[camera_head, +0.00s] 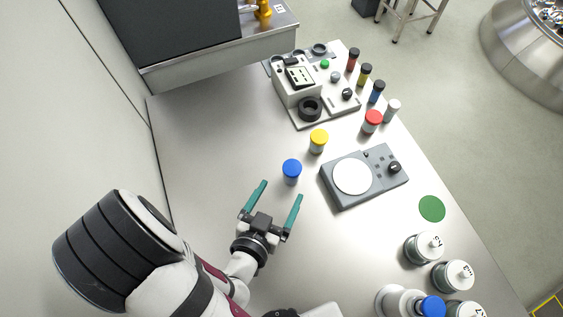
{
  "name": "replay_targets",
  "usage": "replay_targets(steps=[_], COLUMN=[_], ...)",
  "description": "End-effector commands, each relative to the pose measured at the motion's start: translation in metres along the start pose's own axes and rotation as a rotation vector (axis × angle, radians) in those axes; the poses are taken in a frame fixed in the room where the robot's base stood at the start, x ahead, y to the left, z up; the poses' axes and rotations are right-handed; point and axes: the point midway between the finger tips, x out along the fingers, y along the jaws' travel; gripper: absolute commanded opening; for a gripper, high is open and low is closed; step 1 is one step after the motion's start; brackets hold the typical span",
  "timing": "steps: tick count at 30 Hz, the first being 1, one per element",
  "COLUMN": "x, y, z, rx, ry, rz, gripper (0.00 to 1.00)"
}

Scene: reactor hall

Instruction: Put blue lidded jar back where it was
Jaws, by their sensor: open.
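My gripper (281,190) is open, with two teal fingers pointing toward the jar. The jar is just beyond the fingertips, and nothing is held between them. I cannot tell from this one view how high the fingers are above the table. Another blue lid (432,306) shows at the lower right edge, partly cut off by the frame.
A yellow-lidded jar (318,140) and a red-lidded jar (372,121) stand behind. A grey device with a white round plate (352,176) is to the right, near a green disc (431,208). Canisters (424,248) crowd the lower right. The table's left part is clear.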

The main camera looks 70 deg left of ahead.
Motion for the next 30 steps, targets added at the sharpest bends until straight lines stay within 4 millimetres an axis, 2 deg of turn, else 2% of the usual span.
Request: replay_targets(steps=[9, 12, 14, 16, 17, 20, 24, 25, 27, 30], x=[0.0, 0.01, 0.027, 0.048, 0.053, 0.067, 0.065, 0.064, 0.057, 0.048], y=[0.0, 0.004, 0.01, 0.021, 0.033, 0.015, 0.018, -0.003, -0.02, -0.015], z=[0.0, -0.005, -0.014, -0.033, -0.039, -0.049, -0.085, -0.088, -0.099, -0.121], rx=[0.0, 0.067, 0.178, 0.322, 0.387, 0.559, 0.66, 0.634, 0.575, 0.502], ry=[0.0, -0.048, -0.131, -0.244, -0.299, -0.509, -0.768, -0.843, -0.986, -1.098], rz=[0.0, 0.024, 0.052, 0.071, 0.093, 0.042, 0.002, -0.023, -0.005, 0.109], gripper=[0.91, 0.91, 0.91, 0.91, 0.91, 0.91, 0.91, 0.91, 0.91, 0.91])
